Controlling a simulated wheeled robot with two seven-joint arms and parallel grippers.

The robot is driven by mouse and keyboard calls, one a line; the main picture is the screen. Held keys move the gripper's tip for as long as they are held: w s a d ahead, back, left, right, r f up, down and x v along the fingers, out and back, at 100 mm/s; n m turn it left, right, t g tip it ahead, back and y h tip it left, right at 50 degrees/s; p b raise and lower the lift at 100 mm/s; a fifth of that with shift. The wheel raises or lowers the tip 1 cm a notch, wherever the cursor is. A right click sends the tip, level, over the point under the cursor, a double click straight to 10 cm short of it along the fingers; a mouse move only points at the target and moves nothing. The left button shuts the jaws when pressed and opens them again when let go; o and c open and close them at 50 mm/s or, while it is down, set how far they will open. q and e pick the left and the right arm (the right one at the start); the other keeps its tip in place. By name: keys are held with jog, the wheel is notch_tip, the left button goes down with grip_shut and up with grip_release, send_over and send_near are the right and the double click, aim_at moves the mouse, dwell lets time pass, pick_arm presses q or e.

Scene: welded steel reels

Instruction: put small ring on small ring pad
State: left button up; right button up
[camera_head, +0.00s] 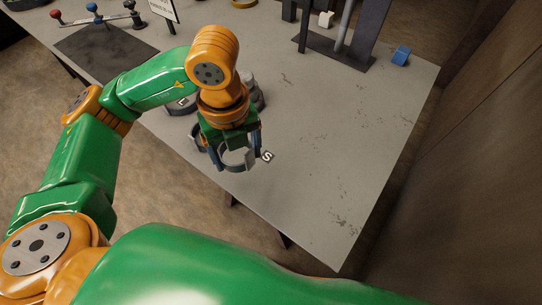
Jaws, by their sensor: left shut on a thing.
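My left gripper (236,154) points down over the near left part of the table, its two dark blue fingers on either side of a small grey ring. It is shut on the small ring (238,166), which sits low between the fingers. A small tag marked S (267,156) lies just right of the ring and marks the small ring pad's place. The pad itself is mostly hidden by the ring and gripper. I cannot tell whether the ring touches the pad or hangs just above it. My right gripper is out of view.
Behind my left wrist is a tag marked L (182,101) and partly hidden grey round parts (257,98). A dark steel stand (335,45) and a blue block (401,55) stand at the back. The table's (340,150) right side is clear. A wall rises at right.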

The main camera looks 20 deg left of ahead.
aim_at(250, 146)
pick_arm(q)
jog(key=w, duration=0.1)
jog(key=w+f, duration=0.1)
jog(key=w+d, duration=0.1)
jog(key=shift+w+d+f, duration=0.1)
jog(key=shift+f, duration=0.15)
jog(key=w+f, duration=0.1)
jog(key=w+d+f, duration=0.1)
jog(key=f, duration=0.1)
jog(key=w+d+f, duration=0.1)
jog(key=w+f, duration=0.1)
jog(key=shift+d, duration=0.1)
jog(key=f, duration=0.1)
jog(key=f+p, duration=0.1)
jog(key=f, duration=0.1)
jog(key=shift+w+f+p, duration=0.3)
jog(key=shift+f+p, duration=0.05)
jog(key=shift+f, duration=0.2)
jog(key=shift+d+f, duration=0.1)
jog(key=shift+f, duration=0.05)
jog(key=o, duration=1.4)
jog(key=shift+r, duration=0.35)
notch_tip(250, 146, up, 12)
jog(key=b, duration=0.1)
jog(key=shift+f, duration=0.15)
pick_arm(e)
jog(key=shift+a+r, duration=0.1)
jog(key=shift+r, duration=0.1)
